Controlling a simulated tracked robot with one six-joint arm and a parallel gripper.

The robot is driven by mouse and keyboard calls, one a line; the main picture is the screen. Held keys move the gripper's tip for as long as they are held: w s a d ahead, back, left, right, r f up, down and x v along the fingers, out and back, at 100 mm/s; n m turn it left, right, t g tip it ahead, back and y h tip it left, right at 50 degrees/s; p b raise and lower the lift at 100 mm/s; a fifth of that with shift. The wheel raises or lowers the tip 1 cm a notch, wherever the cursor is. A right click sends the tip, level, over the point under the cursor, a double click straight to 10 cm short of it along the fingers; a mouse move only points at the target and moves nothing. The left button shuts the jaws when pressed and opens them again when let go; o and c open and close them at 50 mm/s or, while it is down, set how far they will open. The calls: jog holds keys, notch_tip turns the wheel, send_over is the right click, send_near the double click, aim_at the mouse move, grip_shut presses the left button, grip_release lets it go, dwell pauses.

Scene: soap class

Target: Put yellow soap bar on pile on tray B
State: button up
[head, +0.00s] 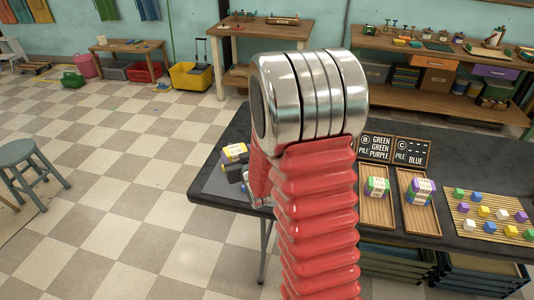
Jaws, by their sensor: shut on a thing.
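A yellow soap bar (235,151) with a white band shows at the table's left edge, just above the dark fingers of my gripper (238,174). My gripper is shut on a bar there, which looks to be the yellow one; the contact is partly hidden by my arm. A purple patch shows just under the yellow. My gripper is well left of tray B.
A slatted mat (477,231) with several coloured cubes lies at the right. My arm hides the middle of the dark table (480,172).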

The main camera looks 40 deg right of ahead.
jog(key=w+a+r+n+y, duration=0.1)
jog(key=a+r+n+y, duration=0.1)
jog(key=a, duration=1.6)
jog(key=shift+w+a+r+y, duration=0.15)
jog(key=shift+a+r+y, duration=0.35)
jog(key=shift+y, duration=0.3)
jog(key=shift+d, duration=0.2)
